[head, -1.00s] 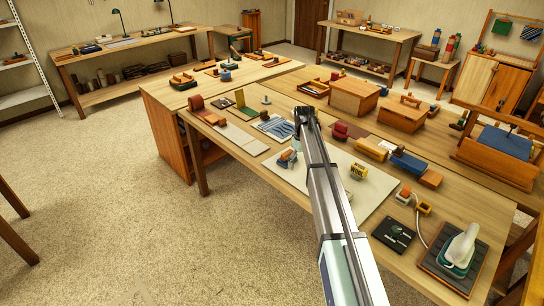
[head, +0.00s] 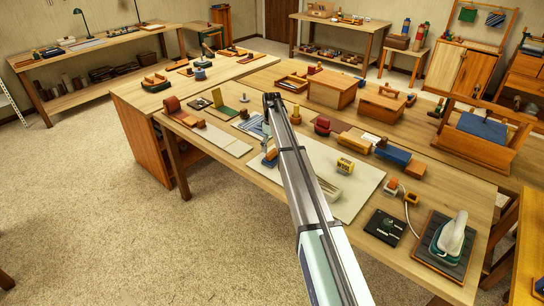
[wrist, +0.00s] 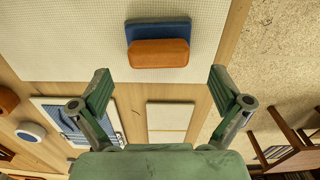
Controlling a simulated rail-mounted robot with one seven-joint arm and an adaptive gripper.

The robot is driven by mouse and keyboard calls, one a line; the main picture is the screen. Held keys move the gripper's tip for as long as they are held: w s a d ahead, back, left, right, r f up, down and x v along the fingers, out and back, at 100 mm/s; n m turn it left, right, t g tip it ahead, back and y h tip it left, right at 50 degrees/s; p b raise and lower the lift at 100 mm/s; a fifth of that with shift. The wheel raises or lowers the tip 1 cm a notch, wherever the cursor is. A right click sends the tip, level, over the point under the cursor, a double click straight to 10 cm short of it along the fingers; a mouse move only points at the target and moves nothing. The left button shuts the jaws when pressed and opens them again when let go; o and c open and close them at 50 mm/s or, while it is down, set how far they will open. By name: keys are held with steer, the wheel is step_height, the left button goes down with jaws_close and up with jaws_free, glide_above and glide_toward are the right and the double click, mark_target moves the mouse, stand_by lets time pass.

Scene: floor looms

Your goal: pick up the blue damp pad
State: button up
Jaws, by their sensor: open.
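A blue pad (wrist: 158,26) with a rounded orange-brown block against it lies on a pale mat (wrist: 60,40) in the wrist view. I take it for the blue damp pad. In the head view a small orange and blue thing (head: 270,158), partly hidden by my arm, seems to be the same one. My gripper (wrist: 160,90) is open, its two green-grey fingers wide apart with nothing between them. In the wrist picture the pad lies beyond the fingertips, between their lines and apart from them. In the head view my arm hides most of the gripper.
A blue striped cloth (wrist: 65,122) and a pale panel (wrist: 170,116) lie near the pad. A yellow-labelled spool (head: 345,165), a blue block (head: 393,154) and an iron (head: 452,236) are farther right. Wooden boxes (head: 332,89) stand behind. The mat beside the pad is bare.

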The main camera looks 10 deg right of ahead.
mark_target(272, 151)
steer(key=shift+d+f+p, duration=0.1)
steer(key=shift+f+p, duration=1.4)
steer(key=shift+f, duration=1.9)
steer(key=c, duration=1)
